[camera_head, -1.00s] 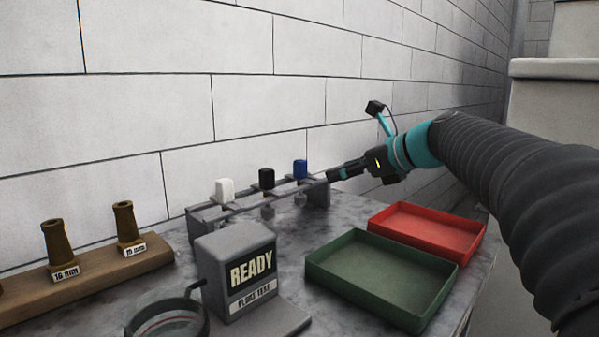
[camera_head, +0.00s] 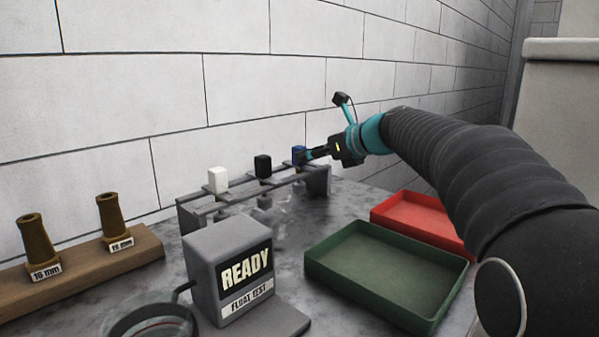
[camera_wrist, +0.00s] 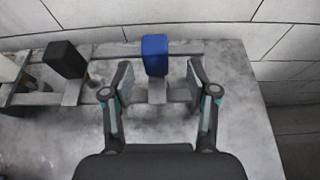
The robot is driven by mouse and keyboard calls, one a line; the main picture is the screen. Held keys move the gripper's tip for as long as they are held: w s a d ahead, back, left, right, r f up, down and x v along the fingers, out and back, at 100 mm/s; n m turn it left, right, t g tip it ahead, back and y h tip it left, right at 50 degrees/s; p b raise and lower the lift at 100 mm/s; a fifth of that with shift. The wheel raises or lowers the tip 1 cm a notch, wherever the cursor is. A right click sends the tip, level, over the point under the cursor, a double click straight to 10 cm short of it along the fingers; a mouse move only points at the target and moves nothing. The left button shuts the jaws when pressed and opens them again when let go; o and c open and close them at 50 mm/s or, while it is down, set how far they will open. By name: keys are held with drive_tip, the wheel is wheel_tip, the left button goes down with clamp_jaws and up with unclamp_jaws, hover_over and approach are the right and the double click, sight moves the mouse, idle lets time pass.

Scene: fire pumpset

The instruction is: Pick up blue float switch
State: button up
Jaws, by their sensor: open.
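The blue float switch (camera_head: 298,152) sits at the right end of a grey rack (camera_head: 318,180), with its block top above the rails. In the wrist view the blue float switch (camera_wrist: 155,54) stands upright between and slightly beyond the two open fingers. My gripper (camera_head: 308,154) is at the rack's right end, level with the blue block and partly covering it in the head view. In the wrist view my gripper (camera_wrist: 157,80) is open, with a gap on each side of the block. The lower part of the switch is hard to make out.
A black switch (camera_head: 262,166) and a white switch (camera_head: 218,180) sit further left on the rack. A READY box (camera_head: 232,270), a green tray (camera_head: 385,275) and a red tray (camera_head: 425,218) stand in front. A wooden stand (camera_head: 90,268) is at left. The brick wall is close behind.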

drive_tip(key=x, duration=0.4)
drive_tip(key=shift+a+f, duration=0.4)
clamp_jaws()
wheel_tip(320, 180, up, 9)
drive_tip(key=shift+r+p, duration=0.1)
drive_tip(key=shift+p, duration=0.6)
wheel_tip(320, 180, up, 9)
drive_tip(key=shift+r, duration=0.15)
idle(1.0)
